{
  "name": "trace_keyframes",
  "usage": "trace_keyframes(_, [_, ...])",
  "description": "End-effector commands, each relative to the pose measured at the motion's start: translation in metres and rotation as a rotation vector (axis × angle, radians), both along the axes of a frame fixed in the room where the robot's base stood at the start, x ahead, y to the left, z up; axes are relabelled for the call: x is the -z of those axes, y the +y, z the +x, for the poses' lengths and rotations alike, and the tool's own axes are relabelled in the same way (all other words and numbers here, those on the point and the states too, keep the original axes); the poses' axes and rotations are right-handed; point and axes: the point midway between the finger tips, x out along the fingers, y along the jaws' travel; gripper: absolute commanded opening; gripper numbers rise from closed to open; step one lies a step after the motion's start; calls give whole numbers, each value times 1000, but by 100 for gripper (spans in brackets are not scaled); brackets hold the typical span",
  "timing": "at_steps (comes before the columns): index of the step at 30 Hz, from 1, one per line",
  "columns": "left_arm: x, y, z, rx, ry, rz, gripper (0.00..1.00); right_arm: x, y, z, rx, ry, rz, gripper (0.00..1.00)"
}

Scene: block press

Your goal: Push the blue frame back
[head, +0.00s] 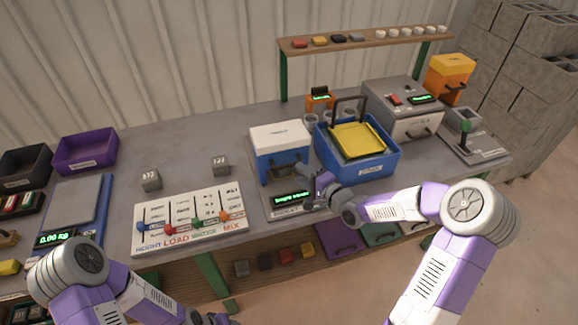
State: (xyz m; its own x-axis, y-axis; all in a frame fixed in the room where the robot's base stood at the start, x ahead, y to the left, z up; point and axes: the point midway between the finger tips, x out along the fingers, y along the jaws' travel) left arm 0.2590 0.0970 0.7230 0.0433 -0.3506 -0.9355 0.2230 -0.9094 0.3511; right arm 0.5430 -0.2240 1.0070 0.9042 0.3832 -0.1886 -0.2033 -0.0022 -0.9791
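A blue frame with a white top (280,138) stands on the workbench near the middle, with a dark handle or opening at its front. It sits behind a small panel with a green-lit display (290,197). My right gripper (314,193) is low at the right end of that panel, in front of the blue frame's right corner. Its fingers are small and dark here, and I cannot tell if they are open or touching anything. My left gripper (212,320) is at the bottom edge, mostly cut off, far from the frame.
A blue bin (378,168) with a yellow tray (358,139) stands just right of the frame. A lever board (190,220) and two grey cubes lie to its left. A grey machine (402,108) stands at the back right. The bench behind the lever board is mostly clear.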

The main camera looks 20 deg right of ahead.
Motion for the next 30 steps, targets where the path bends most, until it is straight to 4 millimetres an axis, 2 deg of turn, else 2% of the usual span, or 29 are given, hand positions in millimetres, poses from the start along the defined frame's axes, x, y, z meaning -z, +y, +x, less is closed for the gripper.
trace_keyframes(6, [8, 0, 0, -1, -1, 0, 49, 9, 16, 33, -4, 1, 1, 40])
trace_keyframes(10, [10, 0, 0, -1, -1, 0, 49, 12, 22, 47, -3, 2, 1, 40])
trace_keyframes(15, [11, 0, 0, 0, -1, 0, 49, 14, 25, 56, -1, 4, 0, 40])
trace_keyframes(22, [11, 0, 0, 0, -1, 0, 49, 14, 25, 56, 0, 5, -1, 40])
trace_keyframes(30, [11, 0, 0, 0, -1, 0, 49, 14, 25, 56, 0, 4, -2, 0])
